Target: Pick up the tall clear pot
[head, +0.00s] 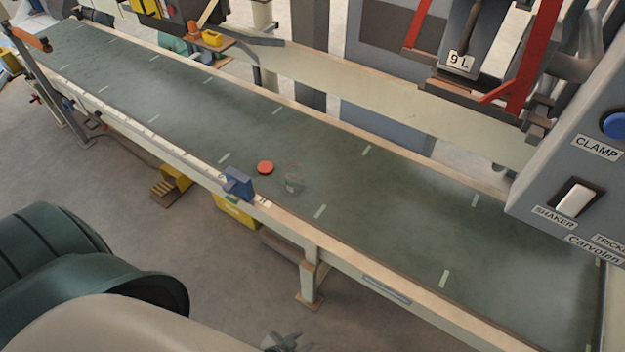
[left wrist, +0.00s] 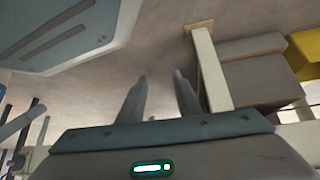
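A small clear pot (head: 294,180) stands on the dark green conveyor belt (head: 400,200), near its front edge. It is faint against the belt, and its height is hard to judge. A round red disc (head: 265,168) lies just left of it. My left gripper (head: 284,342) shows at the bottom edge of the head view, in front of the conveyor and well apart from the pot. In the left wrist view its two fingers (left wrist: 160,80) stand apart with nothing between them. The pot does not show there. My right gripper is not in view.
A blue block (head: 238,183) sits on the conveyor's front rail, left of the pot. A grey control box (head: 580,150) with CLAMP and SHAKER labels stands at right. A conveyor leg (head: 310,275) is near my left gripper. The belt around the pot is mostly clear.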

